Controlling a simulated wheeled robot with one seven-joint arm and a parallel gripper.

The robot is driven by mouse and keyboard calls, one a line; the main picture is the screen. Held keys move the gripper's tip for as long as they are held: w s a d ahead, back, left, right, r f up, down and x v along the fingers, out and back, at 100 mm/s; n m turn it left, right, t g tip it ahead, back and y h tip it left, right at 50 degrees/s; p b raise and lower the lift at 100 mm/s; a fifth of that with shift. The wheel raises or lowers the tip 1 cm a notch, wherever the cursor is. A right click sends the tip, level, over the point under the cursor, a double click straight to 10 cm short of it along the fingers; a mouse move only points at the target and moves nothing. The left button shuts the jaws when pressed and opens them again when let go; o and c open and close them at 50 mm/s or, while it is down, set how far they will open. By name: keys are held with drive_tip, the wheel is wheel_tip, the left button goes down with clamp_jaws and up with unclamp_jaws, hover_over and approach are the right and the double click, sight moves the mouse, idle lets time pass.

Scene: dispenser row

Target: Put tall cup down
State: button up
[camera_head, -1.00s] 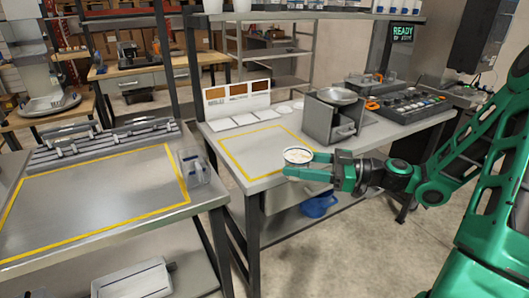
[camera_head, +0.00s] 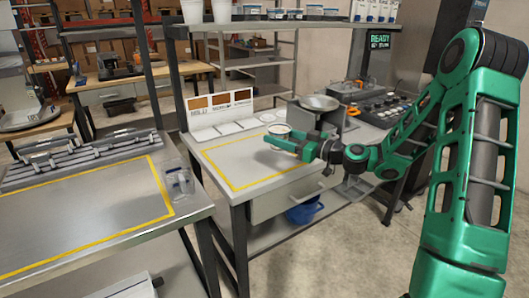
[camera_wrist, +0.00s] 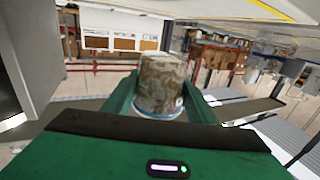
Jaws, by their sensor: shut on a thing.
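My gripper (camera_head: 292,143) is shut on the tall cup (camera_head: 279,129), which shows as a pale round rim in the head view. It holds the cup over the right-hand table (camera_head: 225,162), near the right side of the yellow outlined square. In the wrist view the cup (camera_wrist: 161,84) sits between the two green fingers; its side is mottled brown and white. I cannot tell whether the cup touches the table.
A grey box with a metal bowl (camera_head: 319,103) stands right of the cup. A clear container (camera_head: 180,183) stands on the left table. The yellow square's middle is clear.

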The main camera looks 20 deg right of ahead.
drive_tip(key=w+f, duration=0.1)
drive_tip(key=w, duration=0.1)
drive_tip(key=w+f, duration=0.1)
drive_tip(key=w+a+f, duration=0.1)
drive_tip(key=w, duration=0.1)
drive_tip(key=shift+w+a+f, duration=0.1)
drive_tip(key=shift+w+f, duration=0.15)
drive_tip(key=shift+w, duration=0.1)
drive_tip(key=shift+f, duration=2)
drive_tip(key=o, duration=1.3)
drive_tip(key=shift+f, duration=0.1)
drive_tip(key=shift+o, duration=0.2)
drive_tip(key=v, duration=1.2)
